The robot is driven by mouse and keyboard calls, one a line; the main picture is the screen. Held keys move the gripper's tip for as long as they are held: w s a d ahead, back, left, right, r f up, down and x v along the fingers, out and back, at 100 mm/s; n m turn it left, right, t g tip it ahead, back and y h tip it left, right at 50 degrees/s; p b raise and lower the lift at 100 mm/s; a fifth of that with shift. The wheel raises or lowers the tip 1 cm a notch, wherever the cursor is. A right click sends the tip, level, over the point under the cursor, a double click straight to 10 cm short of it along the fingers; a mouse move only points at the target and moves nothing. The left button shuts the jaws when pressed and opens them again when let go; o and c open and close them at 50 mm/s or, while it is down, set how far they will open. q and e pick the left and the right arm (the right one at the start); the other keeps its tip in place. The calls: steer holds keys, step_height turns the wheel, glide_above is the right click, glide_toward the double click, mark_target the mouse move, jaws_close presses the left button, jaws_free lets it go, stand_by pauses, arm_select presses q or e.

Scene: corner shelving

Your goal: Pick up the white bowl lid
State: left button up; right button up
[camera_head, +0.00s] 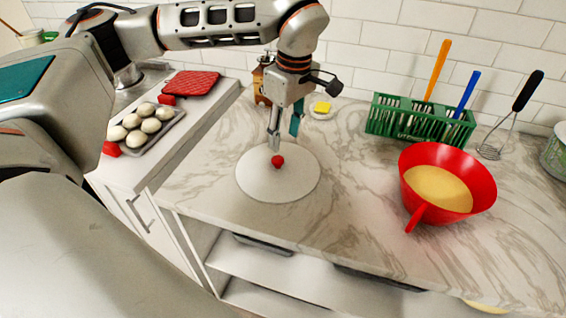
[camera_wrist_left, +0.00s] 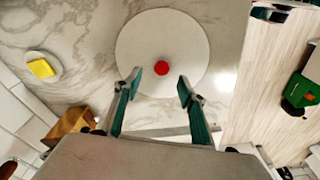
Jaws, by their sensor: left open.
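The white bowl lid (camera_head: 262,186) is a flat round disc with a red knob (camera_head: 278,161) at its middle, lying on the marble counter. It also shows in the left wrist view (camera_wrist_left: 185,38), with its knob (camera_wrist_left: 161,68) just beyond and between the fingertips. My left gripper (camera_head: 284,138) is above the far part of the lid, pointing down, open and empty. In the left wrist view the two teal fingers (camera_wrist_left: 160,82) are spread apart with nothing between them. My right gripper is not in view.
A red bowl (camera_head: 478,180) with yellow contents stands right of the lid. Behind it are a green utensil rack (camera_head: 390,117) and a whisk (camera_head: 490,151). A small plate with a yellow block (camera_head: 322,107) sits behind my gripper. A tray of buns (camera_head: 143,128) is left. Counter around the lid is clear.

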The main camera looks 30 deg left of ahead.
mark_target(277, 159)
arm_select(q)
steer(key=f, duration=0.2)
steer(key=a+f, duration=0.1)
steer(key=f, duration=0.3)
steer(key=shift+s+a+f, duration=0.2)
steer(key=shift+a+f, duration=0.1)
steer(key=shift+a, duration=0.05)
steer(key=shift+f, duration=0.45)
jaws_close()
